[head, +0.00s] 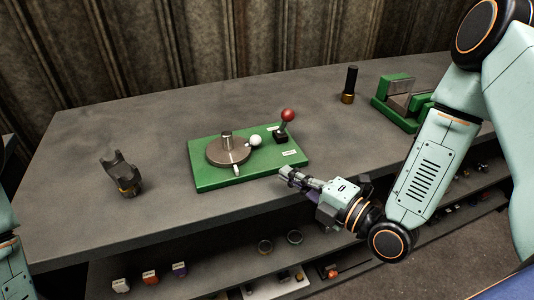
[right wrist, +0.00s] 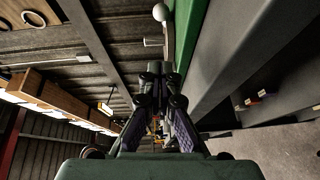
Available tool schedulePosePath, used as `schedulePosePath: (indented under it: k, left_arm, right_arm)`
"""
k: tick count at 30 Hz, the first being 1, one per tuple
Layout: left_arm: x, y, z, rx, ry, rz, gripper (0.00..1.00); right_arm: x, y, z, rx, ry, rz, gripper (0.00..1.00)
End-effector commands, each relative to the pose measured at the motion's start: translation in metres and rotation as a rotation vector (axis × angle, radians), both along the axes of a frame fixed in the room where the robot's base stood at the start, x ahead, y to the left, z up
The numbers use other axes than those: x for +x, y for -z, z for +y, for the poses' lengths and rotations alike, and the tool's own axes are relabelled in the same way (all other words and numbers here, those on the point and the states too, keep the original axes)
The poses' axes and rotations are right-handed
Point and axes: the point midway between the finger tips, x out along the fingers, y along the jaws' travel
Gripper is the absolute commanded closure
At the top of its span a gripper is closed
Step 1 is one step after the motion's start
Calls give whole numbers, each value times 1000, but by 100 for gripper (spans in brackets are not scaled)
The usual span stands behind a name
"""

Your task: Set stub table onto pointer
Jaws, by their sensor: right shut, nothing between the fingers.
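The stub table is a round brown disc (head: 228,151) with a short metal stub (head: 227,138) standing on it. It sits on a green base plate (head: 208,180) on the bench. A white ball (head: 256,141) is at the disc's right edge; a white ball (right wrist: 160,12) also shows in the right wrist view. A small white peg (head: 237,170) at the disc's front edge looks like the pointer. A white peg (right wrist: 153,42) shows in the right wrist view. My right gripper (head: 284,173) is shut and empty, just off the plate's front right corner. My left gripper is out of view.
A red-knobbed lever (head: 288,115) stands at the plate's back right. A dark forked part (head: 122,174) stands at left, a black and brass cylinder (head: 349,85) at the back, and a green fixture (head: 393,92) at right. Small parts fill the shelf below.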

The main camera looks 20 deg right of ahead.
Motion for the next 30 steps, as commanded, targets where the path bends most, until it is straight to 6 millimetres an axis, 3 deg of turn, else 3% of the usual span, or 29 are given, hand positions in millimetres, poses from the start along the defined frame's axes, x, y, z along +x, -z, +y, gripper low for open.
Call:
schedulePosePath:
  k: [20, 24, 30]
  left_arm:
    - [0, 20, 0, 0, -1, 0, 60]
    - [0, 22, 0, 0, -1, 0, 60]
    - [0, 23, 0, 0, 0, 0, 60]
  right_arm:
    - [66, 4, 38, -4, -1, -3, 100]
    - [87, 5, 30, 1, 6, -4, 100]
    - [102, 7, 25, 1, 5, 1, 100]
